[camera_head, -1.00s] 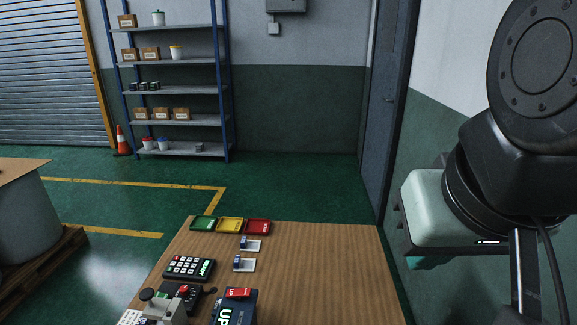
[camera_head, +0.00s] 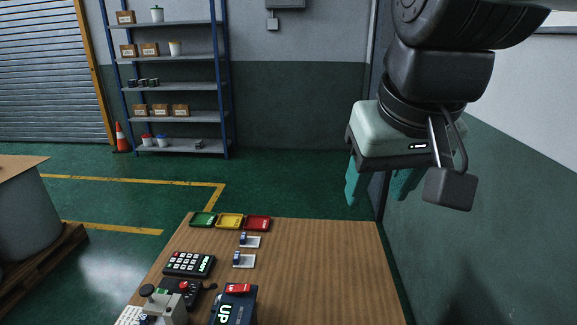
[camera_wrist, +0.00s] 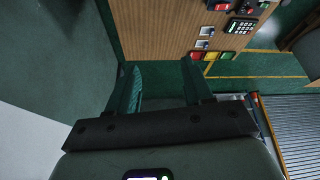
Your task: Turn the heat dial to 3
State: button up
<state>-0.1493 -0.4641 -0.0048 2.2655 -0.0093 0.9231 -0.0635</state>
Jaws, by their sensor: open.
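My gripper (camera_head: 379,186) hangs in the air above and beyond the far right corner of the wooden table, fingers downward, teal, apart and empty. In the wrist view my gripper (camera_wrist: 163,88) shows its two fingers spread with nothing between them. No dial marked for heat can be told apart. A grey device with a black knob (camera_head: 147,290) stands at the table's near left, cut by the frame's bottom edge. Beside it is a black box with a red button (camera_head: 184,287). My gripper is well away from both.
The wooden table (camera_head: 318,270) is bare on its right half. A wall stands close on the right.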

jog(key=w+a+f+n+g, duration=0.1)
jog(key=w+a+n+g, duration=0.15)
jog(key=w+a, duration=0.75)
jog(key=n+g, duration=0.2)
jog(key=n, duration=0.7)
send_over(184, 284)
notch_tip(184, 284, down, 32)
jog(key=shift+h, duration=0.3)
notch_tip(184, 284, down, 10)
jog(key=shift+f, duration=0.1)
jog(key=shift+m, duration=0.25)
grip_shut()
